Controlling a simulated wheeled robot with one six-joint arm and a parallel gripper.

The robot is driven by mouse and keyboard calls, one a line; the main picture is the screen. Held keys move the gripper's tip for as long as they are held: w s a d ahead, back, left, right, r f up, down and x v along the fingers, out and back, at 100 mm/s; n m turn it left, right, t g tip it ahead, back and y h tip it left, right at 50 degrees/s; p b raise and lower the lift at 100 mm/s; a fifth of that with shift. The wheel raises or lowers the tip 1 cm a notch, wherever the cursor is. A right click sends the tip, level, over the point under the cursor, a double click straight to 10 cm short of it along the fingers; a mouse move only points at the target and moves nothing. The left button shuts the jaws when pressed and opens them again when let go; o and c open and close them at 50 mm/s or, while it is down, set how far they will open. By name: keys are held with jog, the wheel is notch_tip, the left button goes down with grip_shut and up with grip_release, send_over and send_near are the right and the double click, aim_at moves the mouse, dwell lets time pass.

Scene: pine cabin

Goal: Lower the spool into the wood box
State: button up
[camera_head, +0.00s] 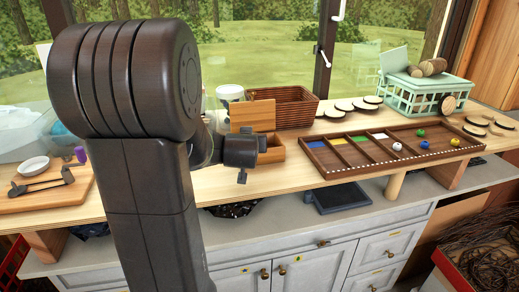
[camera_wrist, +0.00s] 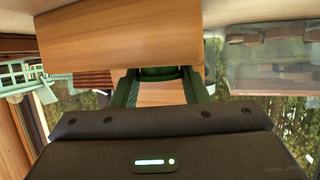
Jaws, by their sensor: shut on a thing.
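The wood box (camera_head: 272,150) stands on the worktop with an upright wooden panel (camera_head: 252,115) behind it. My gripper (camera_head: 242,176) is at the box's front left, and my wrist hides part of the box. In the wrist view, a broad wooden surface (camera_wrist: 120,38) fills the top middle. The two dark green fingers of my gripper (camera_wrist: 160,86) reach toward it, shut on a dark green thing (camera_wrist: 160,74), seemingly the spool. The wooden surface partly hides it. I cannot tell whether it is inside the box. The spool is not clearly visible in the head view.
A wicker basket (camera_head: 284,108) stands behind the box, with a white cup (camera_head: 230,93) beside it. A divided wooden tray (camera_head: 385,151) lies to the right, and a teal crate (camera_head: 415,96) behind that. A cutting board (camera_head: 45,190) is at the left.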

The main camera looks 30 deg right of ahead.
jog(key=shift+f+b, duration=0.4)
dwell(0.3)
jog(key=o, duration=0.8)
jog(key=shift+c, duration=0.2)
jog(key=shift+o, duration=1.4)
jog(key=shift+s+d, duration=0.1)
jog(key=shift+d, duration=0.1)
jog(key=shift+a, duration=0.1)
